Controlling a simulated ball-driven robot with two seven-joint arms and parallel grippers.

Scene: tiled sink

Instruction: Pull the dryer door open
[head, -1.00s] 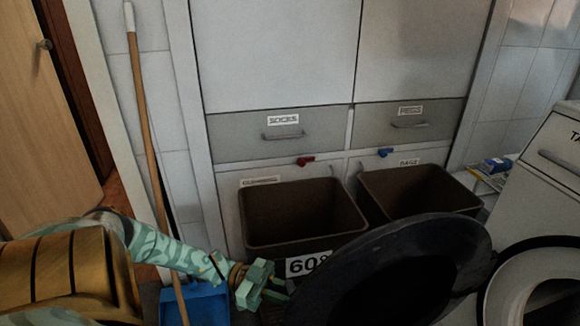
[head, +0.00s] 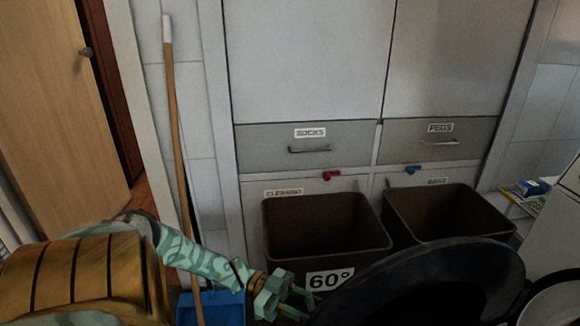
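The dryer door (head: 440,280) is a large black round disc at the bottom right of the head view. It stands swung away from the white machine (head: 560,235) at the right edge. Part of the machine's round opening (head: 556,300) shows at the lower right corner. My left gripper (head: 304,303), pale green, is at the bottom centre, beside the door's left rim. Its fingers look parted, with nothing visible between them. Whether a fingertip touches the rim cannot be told. My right gripper is out of view.
Two brown bins (head: 328,230) (head: 447,213) stand behind the door, below the drawers (head: 306,147). A broom handle (head: 175,130) leans on the wall at left, with a blue dustpan (head: 222,308) low beside it. Small boxes (head: 527,188) lie at right.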

